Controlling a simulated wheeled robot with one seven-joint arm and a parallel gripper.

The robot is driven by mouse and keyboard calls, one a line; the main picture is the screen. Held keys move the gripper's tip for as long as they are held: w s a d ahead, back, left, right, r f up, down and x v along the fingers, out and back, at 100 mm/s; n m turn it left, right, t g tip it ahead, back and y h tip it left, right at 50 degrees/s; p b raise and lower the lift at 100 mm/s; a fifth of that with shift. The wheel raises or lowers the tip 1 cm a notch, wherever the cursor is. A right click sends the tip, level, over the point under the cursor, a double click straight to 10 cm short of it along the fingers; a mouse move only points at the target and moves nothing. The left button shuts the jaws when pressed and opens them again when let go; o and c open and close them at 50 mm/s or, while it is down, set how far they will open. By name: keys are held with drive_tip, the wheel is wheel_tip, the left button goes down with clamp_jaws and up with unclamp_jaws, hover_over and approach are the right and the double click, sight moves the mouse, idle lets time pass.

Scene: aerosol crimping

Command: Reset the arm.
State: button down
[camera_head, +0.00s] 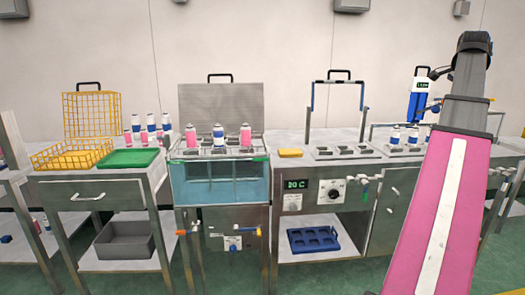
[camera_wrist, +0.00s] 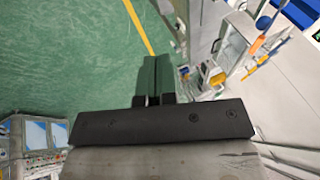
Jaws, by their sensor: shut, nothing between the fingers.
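My gripper (camera_wrist: 154,99) shows in the wrist view, with its two dark fingers close together and nothing between them. It hangs over open green floor, apart from any bench. In the head view my pink and grey arm rises tall on the right side, and I cannot make out the gripper there.
A water tank (camera_head: 220,182) holds pink and blue cans on its top. Left of it are a yellow wire basket (camera_head: 70,155) and a green tray (camera_head: 131,158). A control bench (camera_head: 330,190) stands right of the tank. My arm hides part of the right-hand bench.

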drive_tip(key=w+a+f+n+g+y, duration=0.1)
drive_tip(key=w+a+f+n, duration=0.2)
drive_tip(key=a+f, duration=0.7)
drive_tip(key=w+a+f+n+y, duration=0.1)
drive_tip(key=w+a+f+n, duration=0.3)
drive_tip(key=f, duration=1)
drive_tip(key=w+a+f+n+g, duration=0.1)
drive_tip(key=w+a+f+n, duration=0.1)
drive_tip(key=a+f, duration=0.8)
drive_tip(key=s+a+f+n+g, duration=0.1)
drive_tip(key=s+a+f+n, duration=0.3)
drive_tip(key=s+a+f, duration=0.3)
drive_tip(key=s+a+f+n+g+y, duration=0.1)
drive_tip(key=s+a+f+n, duration=0.4)
drive_tip(key=a+f, duration=1.2)
wheel_tip(320, 180, down, 5)
drive_tip(key=shift+s+f, duration=0.2)
drive_tip(key=shift+s, duration=1)
